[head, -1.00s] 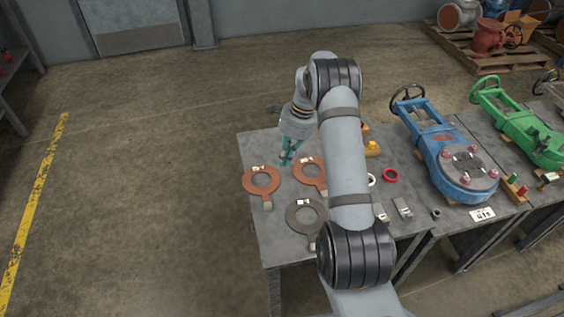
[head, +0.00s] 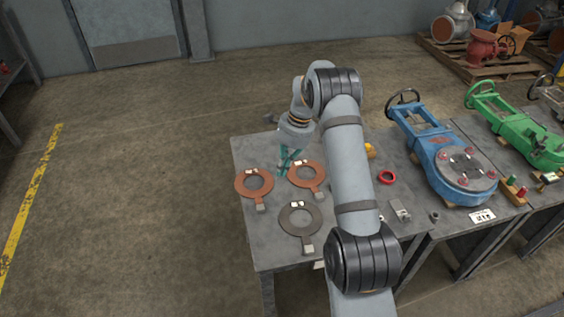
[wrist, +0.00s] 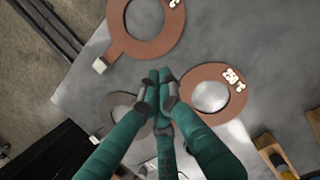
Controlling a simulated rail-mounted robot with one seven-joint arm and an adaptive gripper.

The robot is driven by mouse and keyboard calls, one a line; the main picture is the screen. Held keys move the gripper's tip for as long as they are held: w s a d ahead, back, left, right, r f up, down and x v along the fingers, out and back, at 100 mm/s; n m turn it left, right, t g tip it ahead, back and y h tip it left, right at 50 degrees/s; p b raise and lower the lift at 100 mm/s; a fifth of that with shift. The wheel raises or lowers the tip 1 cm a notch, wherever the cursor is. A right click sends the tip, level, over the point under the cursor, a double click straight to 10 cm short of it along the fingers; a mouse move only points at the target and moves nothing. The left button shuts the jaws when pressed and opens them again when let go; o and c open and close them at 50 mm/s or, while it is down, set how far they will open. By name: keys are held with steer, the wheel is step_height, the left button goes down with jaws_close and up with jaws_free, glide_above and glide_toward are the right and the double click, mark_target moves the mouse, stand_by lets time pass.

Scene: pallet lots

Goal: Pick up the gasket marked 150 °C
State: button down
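Two copper-coloured ring gaskets, a left one (head: 242,184) and a right one (head: 296,174), lie flat on the grey table with a dark grey gasket (head: 287,220) in front. Each has a tab and a small white label. In the wrist view, the right copper gasket (wrist: 190,92) has a label that seems to read 250 °C. The upper copper gasket (wrist: 118,28) has its label cut off, showing only a C. The grey gasket (wrist: 108,112) is partly behind my fingers, its label hidden. My gripper (wrist: 160,84) has its teal fingertips together, empty, above the space between the gaskets.
A green valve (head: 515,130) stands further right. My arm hides part of the table's middle. Open floor lies to the left.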

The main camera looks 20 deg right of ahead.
mark_target(269, 186)
steer(key=shift+x, duration=2.35)
steer(key=shift+a+b, duration=0.35)
steer(key=shift+a, duration=0.9)
